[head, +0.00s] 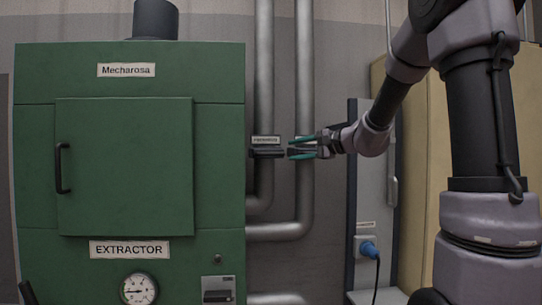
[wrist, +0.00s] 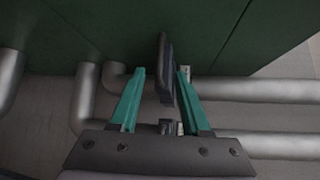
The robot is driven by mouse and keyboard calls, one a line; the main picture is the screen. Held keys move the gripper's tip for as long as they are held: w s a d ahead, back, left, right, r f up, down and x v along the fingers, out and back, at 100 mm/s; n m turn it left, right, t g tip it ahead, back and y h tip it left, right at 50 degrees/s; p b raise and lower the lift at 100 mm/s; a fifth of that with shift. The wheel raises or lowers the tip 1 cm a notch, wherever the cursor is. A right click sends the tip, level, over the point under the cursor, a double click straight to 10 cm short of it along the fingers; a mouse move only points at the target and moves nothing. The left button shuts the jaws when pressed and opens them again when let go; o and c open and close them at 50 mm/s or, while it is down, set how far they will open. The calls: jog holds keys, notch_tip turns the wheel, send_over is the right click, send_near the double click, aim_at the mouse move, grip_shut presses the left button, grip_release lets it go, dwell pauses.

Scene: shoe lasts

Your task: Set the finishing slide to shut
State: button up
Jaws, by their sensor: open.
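The finishing slide (head: 265,153) is a dark flat plate on the pipe beside the green extractor. A small white label (head: 265,140) sits just above it, its print too small to read surely. My gripper (head: 291,149) is open, its green fingers pointing left at the slide from its right side. In the wrist view the dark slide plate (wrist: 165,68) stands edge-on between the green fingertips of my gripper (wrist: 160,74), with gaps on both sides. I cannot tell how far the plate is pushed in.
The green extractor cabinet (head: 125,165) with a door handle and gauge (head: 139,289) fills the left. Grey pipes (head: 304,80) run behind the slide. A grey panel with a blue plug (head: 368,249) stands right of the pipes, before a yellowish cabinet (head: 410,150).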

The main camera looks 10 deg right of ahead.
aim_at(273, 153)
jog(key=x, duration=1)
jog(key=shift+w+a, duration=0.1)
jog(key=shift+a, duration=0.05)
jog(key=shift+c, duration=0.4)
grip_shut()
dwell(0.7)
